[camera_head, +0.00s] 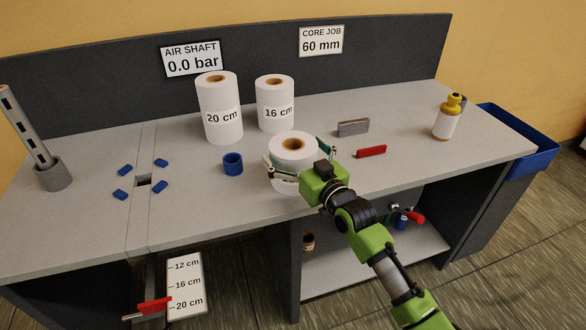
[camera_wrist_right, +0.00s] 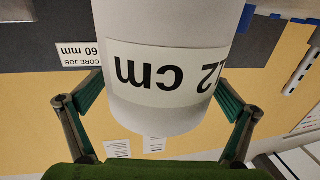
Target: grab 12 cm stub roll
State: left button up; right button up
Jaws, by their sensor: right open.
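The 12 cm stub roll (camera_head: 292,146) is a short white paper roll with a brown core, standing upright on the grey bench top. My right gripper (camera_head: 298,160) is open at the roll's near side, with one finger on each side of it. A gap shows between the fingers and the roll there. My left gripper is not in view.
The 20 cm roll (camera_head: 221,125) and 16 cm roll (camera_head: 275,118) stand behind. A blue ring (camera_head: 233,163) is left of the stub roll. A grey block (camera_head: 353,127), a red bar (camera_head: 371,152) and a yellow-topped bottle (camera_head: 447,119) are to the right.

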jog(key=shift+r, duration=0.1)
jog(key=c, duration=1.2)
jog(key=shift+w+r, duration=0.1)
jog(key=shift+r, duration=0.05)
jog(key=c, duration=0.5)
